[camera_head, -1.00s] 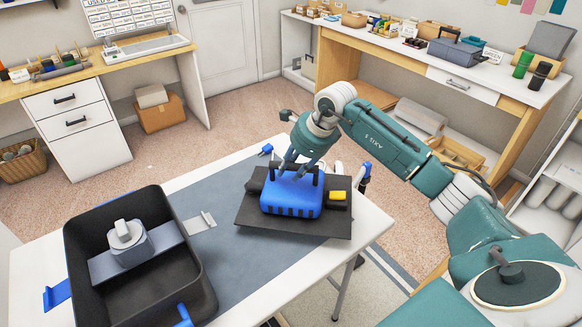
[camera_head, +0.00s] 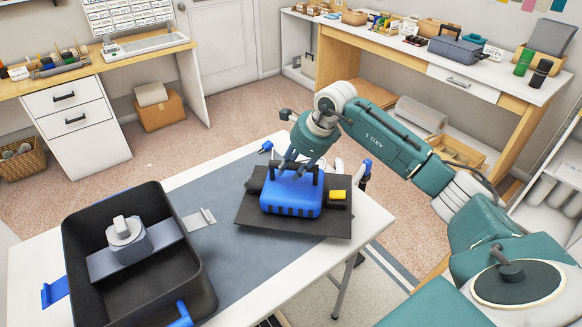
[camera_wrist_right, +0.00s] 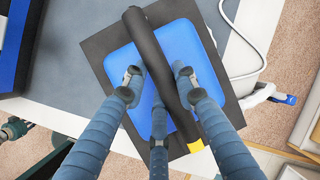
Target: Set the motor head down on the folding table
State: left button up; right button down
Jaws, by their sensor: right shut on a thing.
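The motor head, a blue block (camera_head: 290,198) with a black bar handle on top and a yellow part at its right, rests on a dark flat sheet (camera_head: 270,228). The sheet lies on the white folding table (camera_head: 372,226), near its right edge. My right gripper (camera_head: 298,168) reaches down from above and is shut on the handle. In the right wrist view the fingers (camera_wrist_right: 160,90) stand on both sides of the black handle (camera_wrist_right: 150,45), over the blue body (camera_wrist_right: 118,62). The underside of the motor head is hidden. My left gripper is out of view.
A black tub (camera_head: 190,262) with a grey device (camera_head: 128,238) and blue handles stands at the table's left. A grey mat (camera_head: 225,255) covers the middle, with some bare space between tub and sheet. Blue clamps (camera_head: 265,147) sit at the table edges.

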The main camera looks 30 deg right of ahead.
jog(key=shift+w, duration=0.1)
dwell(0.6)
jog(key=shift+f+b, duration=0.6)
jog(key=shift+b, duration=0.05)
jog(key=shift+f, duration=0.1)
jog(key=shift+f+b, duration=0.55)
jog(key=shift+f, duration=0.15)
dwell(0.4)
